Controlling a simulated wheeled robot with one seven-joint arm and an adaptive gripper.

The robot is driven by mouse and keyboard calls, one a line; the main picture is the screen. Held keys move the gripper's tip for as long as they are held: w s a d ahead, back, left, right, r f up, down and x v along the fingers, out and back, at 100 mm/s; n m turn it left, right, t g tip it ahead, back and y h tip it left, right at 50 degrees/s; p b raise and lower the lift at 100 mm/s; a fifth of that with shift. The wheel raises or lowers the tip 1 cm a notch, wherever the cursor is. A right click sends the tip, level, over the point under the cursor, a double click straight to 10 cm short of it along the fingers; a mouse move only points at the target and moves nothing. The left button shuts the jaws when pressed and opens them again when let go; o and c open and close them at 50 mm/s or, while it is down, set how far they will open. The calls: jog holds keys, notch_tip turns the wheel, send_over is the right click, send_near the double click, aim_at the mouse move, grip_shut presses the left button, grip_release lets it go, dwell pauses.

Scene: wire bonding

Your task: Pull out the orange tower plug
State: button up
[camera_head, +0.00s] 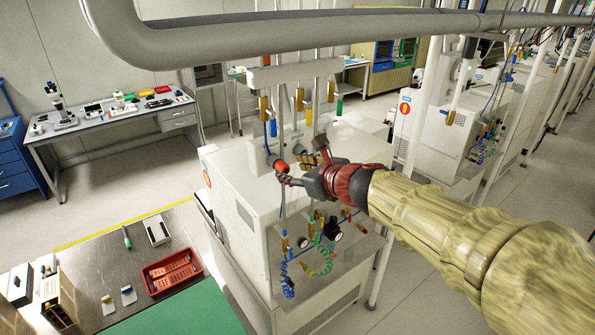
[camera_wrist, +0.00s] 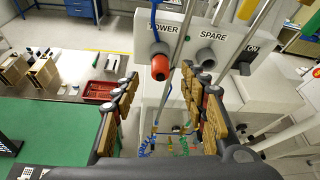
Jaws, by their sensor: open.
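The orange tower plug (camera_wrist: 160,68) sits in the round grey socket under the TOWER label, on the light panel in the wrist view. In the head view the plug (camera_head: 281,167) shows as a small orange-red end at the machine's upper front. My gripper (camera_head: 299,160) is open, its jaws near the plug. In the wrist view its two padded fingers (camera_wrist: 160,76) reach forward on either side of the plug's line, with a gap between them and the plug. Whether either finger touches it cannot be told.
The empty-looking SPARE socket (camera_wrist: 206,58) is right of the plug, with a dark ON part (camera_wrist: 247,57) beyond. Blue and green coiled hoses (camera_head: 323,258) hang below. A large grey pipe (camera_head: 300,38) crosses above. A red tray (camera_head: 172,270) lies on the left bench.

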aim_at(285, 167)
jog(key=x, duration=0.5)
jog(key=shift+w+a+f, duration=0.1)
jog(key=shift+w, duration=0.2)
jog(key=shift+c, duration=1.1)
grip_shut()
